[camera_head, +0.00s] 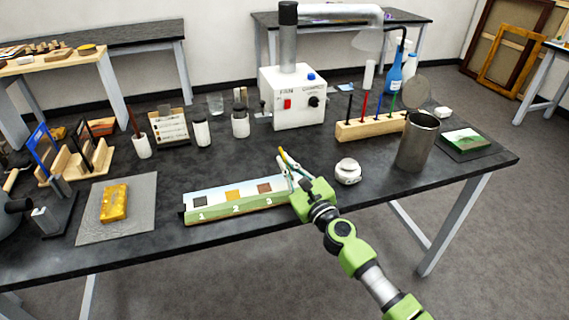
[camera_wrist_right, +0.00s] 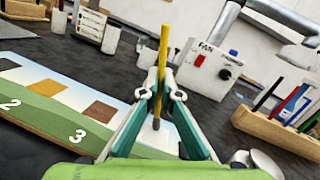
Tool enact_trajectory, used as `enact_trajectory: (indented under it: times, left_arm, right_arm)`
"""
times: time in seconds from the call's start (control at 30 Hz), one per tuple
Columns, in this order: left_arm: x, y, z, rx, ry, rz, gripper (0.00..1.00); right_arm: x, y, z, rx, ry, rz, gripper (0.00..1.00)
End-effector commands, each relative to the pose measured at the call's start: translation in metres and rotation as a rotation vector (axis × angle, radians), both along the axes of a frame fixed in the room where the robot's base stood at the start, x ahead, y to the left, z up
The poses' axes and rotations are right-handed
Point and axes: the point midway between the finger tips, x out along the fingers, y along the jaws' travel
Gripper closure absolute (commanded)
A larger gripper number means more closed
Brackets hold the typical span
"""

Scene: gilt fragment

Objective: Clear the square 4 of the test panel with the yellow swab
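The test panel (camera_head: 237,211) lies near the table's front edge, with a green front strip numbered 1, 2 and 3. Square 1 (camera_head: 199,199) is dark grey, square 2 (camera_head: 233,194) golden and square 3 (camera_head: 264,188) brown. Square 4 is hidden behind my right gripper (camera_head: 287,168) in the head view. The yellow swab (camera_wrist_right: 163,52) stands nearly upright between the right fingertips, which look shut on it. Its dark tip (camera_wrist_right: 156,124) points down over the panel's right end; I cannot tell if it touches. My left gripper is not in view.
A white fan box (camera_head: 293,98) stands behind. A gilt piece (camera_head: 114,203) lies on a grey mat at left.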

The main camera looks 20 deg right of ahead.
Motion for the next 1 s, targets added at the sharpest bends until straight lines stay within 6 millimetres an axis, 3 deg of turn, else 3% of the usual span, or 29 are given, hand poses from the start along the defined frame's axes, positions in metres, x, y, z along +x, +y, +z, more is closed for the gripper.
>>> enact_trajectory:
  times: [0.37, 1.0]
  left_arm:
    - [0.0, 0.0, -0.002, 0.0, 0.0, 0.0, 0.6]
    - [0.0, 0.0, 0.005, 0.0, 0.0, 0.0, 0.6]
  right_arm:
    - [0.0, -0.019, -0.001, 0.0, 0.003, -0.002, 1.0]
    - [0.0, 0.008, 0.0, 0.0, 0.002, -0.002, 1.0]
